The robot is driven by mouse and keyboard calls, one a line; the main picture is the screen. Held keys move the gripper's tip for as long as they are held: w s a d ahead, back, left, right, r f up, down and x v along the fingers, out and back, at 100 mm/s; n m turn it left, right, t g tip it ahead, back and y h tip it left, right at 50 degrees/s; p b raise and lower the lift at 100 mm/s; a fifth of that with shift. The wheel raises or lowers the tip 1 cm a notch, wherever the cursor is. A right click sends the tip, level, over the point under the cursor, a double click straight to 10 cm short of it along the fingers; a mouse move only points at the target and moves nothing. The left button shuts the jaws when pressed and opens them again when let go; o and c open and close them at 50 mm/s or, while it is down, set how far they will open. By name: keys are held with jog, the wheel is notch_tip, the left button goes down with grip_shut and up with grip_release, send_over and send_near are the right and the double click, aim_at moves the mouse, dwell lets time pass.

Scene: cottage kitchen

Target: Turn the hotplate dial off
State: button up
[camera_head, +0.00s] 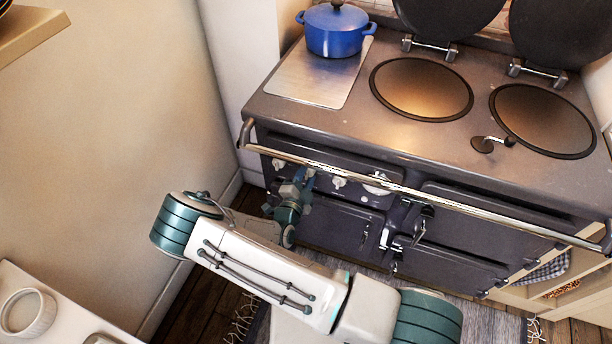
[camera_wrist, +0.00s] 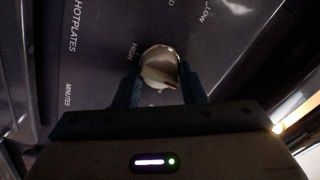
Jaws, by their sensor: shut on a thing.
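The hotplate dial (camera_wrist: 160,64) is a round metal knob on the dark front panel in the wrist view. The word HIGH is printed to its left and LOW farther up to the right; HOTPLATES is printed at the far left. My gripper (camera_wrist: 167,90) is shut on the dial, one finger on each side of it. In the head view my gripper (camera_head: 304,178) is at the left part of the range front, below the rail, and hides the dial there.
The dark range (camera_head: 300,110) has a front rail (camera_head: 400,188) just above the dials. Other dials, such as a white one (camera_head: 339,182), sit to the right. A blue pot (camera_head: 335,32) stands on a metal plate on top. A wall (camera_head: 130,110) is at the left.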

dwell(0.4)
jog(key=o, duration=1)
jog(key=b+v, duration=0.1)
jog(key=v, duration=1.2)
jog(key=shift+s+a+b, duration=0.15)
jog(key=shift+s+b, duration=0.2)
